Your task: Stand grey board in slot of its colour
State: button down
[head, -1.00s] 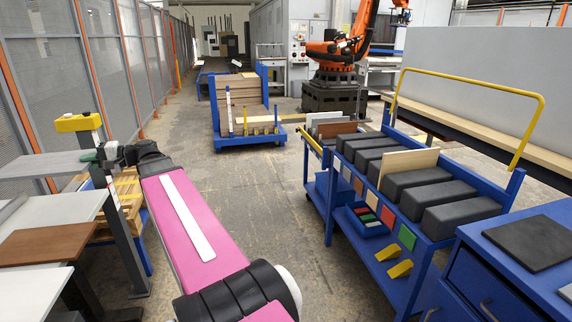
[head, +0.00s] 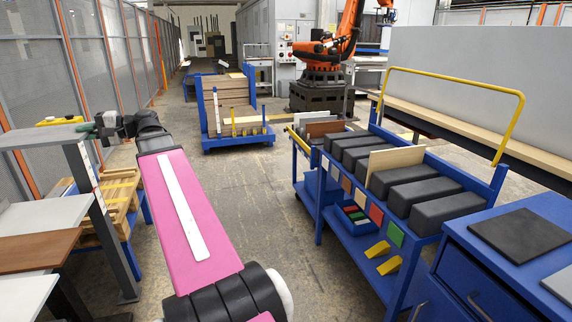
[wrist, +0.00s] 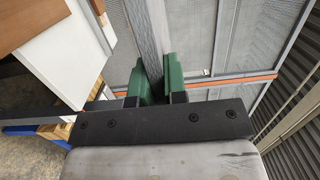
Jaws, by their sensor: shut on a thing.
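The grey board (head: 42,138) is at the left of the head view, roughly level, above the boards on the left rack. My gripper (head: 105,128) is shut on its right-hand edge. In the wrist view the board (wrist: 150,38) runs away from between the green fingers (wrist: 158,82). The cart with slots (head: 375,250) stands at the right. Dark padded blocks (head: 400,182) separate its slots, and coloured tags (head: 376,214) line its front. I cannot make out a grey tag clearly. A beige board (head: 395,160) and a brown board (head: 324,128) stand in slots.
A white board (head: 40,222) and a brown board (head: 38,246) lie on the left rack, beside its dark post (head: 106,230). A blue trolley (head: 238,142) stands farther back. A blue cabinet (head: 480,270) is at the front right. Open floor (head: 250,210) lies between.

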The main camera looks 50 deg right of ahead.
jog(key=h, duration=0.1)
jog(key=g+h, duration=0.1)
jog(key=h, duration=0.1)
jog(key=shift+r+g, duration=0.2)
jog(key=shift+g, duration=0.1)
jog(key=g+h, duration=0.2)
jog(key=h, duration=0.2)
jog(key=shift+w, duration=0.1)
jog(key=g+h, duration=0.2)
jog(key=h, duration=0.1)
jog(key=shift+a+h, duration=0.1)
jog(key=shift+h, duration=0.3)
jog(key=g+h, duration=0.1)
jog(key=h, duration=0.1)
jog(key=shift+f+h, duration=0.1)
jog(key=shift+h, duration=0.3)
jog(key=shift+g+h, duration=0.4)
jog(key=shift+f, duration=0.1)
